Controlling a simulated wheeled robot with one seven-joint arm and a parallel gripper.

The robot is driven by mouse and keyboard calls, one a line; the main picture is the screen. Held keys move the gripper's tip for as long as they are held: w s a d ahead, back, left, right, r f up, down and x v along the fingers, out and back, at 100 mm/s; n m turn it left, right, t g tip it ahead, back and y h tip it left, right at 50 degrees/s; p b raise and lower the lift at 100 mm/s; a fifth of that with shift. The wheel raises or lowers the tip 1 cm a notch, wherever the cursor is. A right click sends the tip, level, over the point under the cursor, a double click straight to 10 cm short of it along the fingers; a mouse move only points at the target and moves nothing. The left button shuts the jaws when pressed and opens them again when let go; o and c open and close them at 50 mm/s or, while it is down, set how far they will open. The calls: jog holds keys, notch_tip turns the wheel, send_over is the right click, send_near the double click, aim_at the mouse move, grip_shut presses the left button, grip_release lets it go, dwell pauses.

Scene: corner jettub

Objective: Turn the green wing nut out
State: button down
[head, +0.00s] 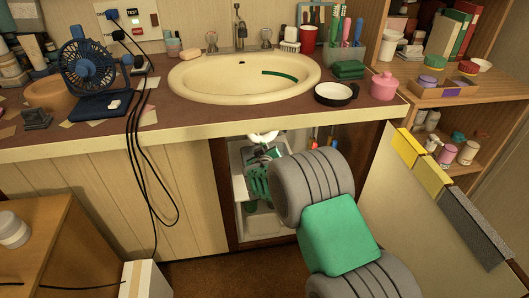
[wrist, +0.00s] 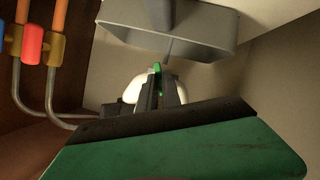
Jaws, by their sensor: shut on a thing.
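The green wing nut (wrist: 157,68) shows as a small bright green piece at the tips of my gripper (wrist: 160,88) in the wrist view. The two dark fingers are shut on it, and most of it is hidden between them. In the head view my gripper (head: 262,155) reaches into the open cabinet under the sink. The wing nut cannot be made out there.
A pale rounded part (wrist: 131,88) lies just behind the fingers, below a grey box-shaped part (wrist: 170,35). Pipes with a red valve handle (wrist: 33,44) run at the left. The cabinet's open door (head: 400,190) stands right of my arm.

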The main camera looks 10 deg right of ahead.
jog(key=shift+w+r, duration=0.15)
jog(key=shift+r, duration=0.05)
dwell(0.4)
jog(key=c, duration=1.5)
grip_release()
jog(key=shift+c, duration=0.2)
jog(key=shift+f, duration=0.15)
jog(key=p+v, duration=0.2)
jog(key=v, duration=0.6)
jog(key=shift+a, duration=0.1)
